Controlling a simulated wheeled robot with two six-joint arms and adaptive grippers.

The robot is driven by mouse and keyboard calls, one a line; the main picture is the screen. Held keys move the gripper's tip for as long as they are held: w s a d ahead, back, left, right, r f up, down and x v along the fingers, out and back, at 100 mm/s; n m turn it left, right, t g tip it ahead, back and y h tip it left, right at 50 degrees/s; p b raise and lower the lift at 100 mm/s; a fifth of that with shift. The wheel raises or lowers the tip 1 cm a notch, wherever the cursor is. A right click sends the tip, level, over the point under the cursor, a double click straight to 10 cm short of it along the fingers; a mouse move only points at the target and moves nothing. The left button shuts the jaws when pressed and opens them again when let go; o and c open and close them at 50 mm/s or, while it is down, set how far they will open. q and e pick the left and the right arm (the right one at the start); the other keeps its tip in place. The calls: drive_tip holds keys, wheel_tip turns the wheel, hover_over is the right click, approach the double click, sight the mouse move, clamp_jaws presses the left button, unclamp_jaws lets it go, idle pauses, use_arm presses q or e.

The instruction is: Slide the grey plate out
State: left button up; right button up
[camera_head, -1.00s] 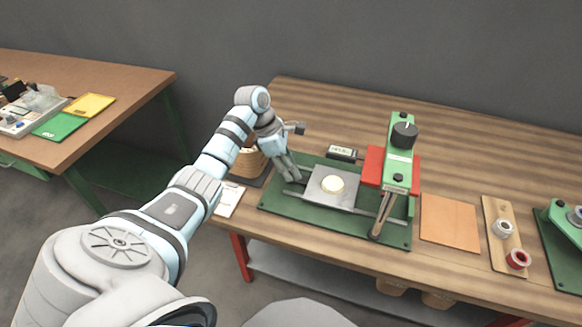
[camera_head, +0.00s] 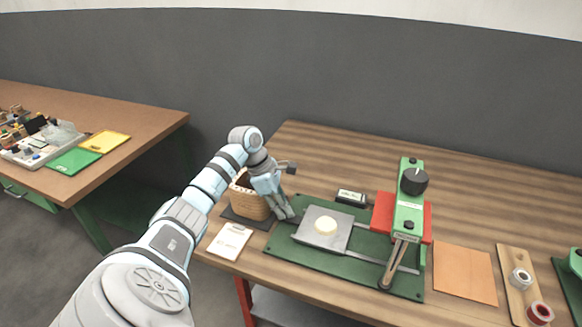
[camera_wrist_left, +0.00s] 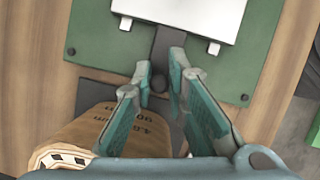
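The grey plate (camera_head: 339,243) lies over the left part of the green base (camera_head: 300,264), with a round cream piece (camera_head: 326,227) on top. My left gripper (camera_head: 291,216) is at the plate's left edge. In the left wrist view the pale plate (camera_wrist_left: 180,12) is at the top. My right gripper is not in view.
The green press (camera_head: 409,215) with a black knob and red block (camera_head: 383,212) stands at the base's right. A small meter (camera_head: 351,197) stands behind the base.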

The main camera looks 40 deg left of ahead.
use_arm(q)
drive_tip(key=o, duration=0.4)
drive_tip(key=v, duration=1.2)
drive_tip(key=shift+f, duration=0.1)
